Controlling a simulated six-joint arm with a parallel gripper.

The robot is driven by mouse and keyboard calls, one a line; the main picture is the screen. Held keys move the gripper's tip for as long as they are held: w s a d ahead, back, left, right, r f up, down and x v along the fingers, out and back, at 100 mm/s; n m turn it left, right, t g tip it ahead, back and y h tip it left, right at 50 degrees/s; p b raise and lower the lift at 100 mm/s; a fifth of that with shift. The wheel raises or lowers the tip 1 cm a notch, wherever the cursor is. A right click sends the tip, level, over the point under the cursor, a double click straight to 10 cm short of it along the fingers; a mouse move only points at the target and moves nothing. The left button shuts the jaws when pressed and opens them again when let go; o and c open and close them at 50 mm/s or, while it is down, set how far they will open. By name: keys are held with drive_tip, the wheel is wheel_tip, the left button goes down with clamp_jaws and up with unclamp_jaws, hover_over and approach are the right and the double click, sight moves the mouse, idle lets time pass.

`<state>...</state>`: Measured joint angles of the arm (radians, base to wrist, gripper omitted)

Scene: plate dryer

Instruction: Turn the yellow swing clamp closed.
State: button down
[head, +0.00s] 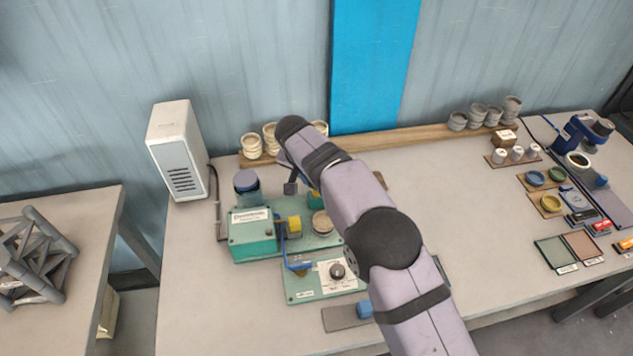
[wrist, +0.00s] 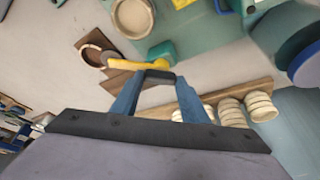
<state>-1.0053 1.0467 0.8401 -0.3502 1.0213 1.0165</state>
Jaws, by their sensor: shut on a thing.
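The yellow swing clamp (wrist: 124,64) shows in the wrist view as a yellow bar beside a green block (wrist: 162,50). My gripper (wrist: 157,76) has blue fingers and dark tips, shut on the bar near the green block. The bar's far end reaches over a round cup on a brown board (wrist: 93,54). In the head view my arm hides most of the clamp and the fingers. The green dryer fixture (head: 252,240) carries a yellow block (head: 294,226), a blue lever and a round tan disc (head: 322,222), which also shows in the wrist view (wrist: 133,17).
A grey-blue jar (head: 247,187) stands at the fixture's back left. Stacked cups (head: 251,147) line the wooden strip behind. A control panel with a black knob (head: 337,270) lies in front. A white box (head: 176,150) stands at left.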

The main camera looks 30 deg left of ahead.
drive_tip(key=shift+a+r+m+h+p, duration=0.1)
drive_tip(key=shift+m+h+p, duration=0.4)
drive_tip(key=shift+m+p, duration=0.65)
drive_tip(key=shift+m, duration=0.45)
drive_tip(key=c, duration=1)
unclamp_jaws()
drive_tip(key=shift+c, duration=0.2)
drive_tip(key=b+v, duration=0.2)
drive_tip(key=v, duration=0.5)
drive_tip(key=shift+a+r, duration=0.1)
drive_tip(key=shift+r, duration=0.05)
drive_tip(key=shift+c, duration=0.3)
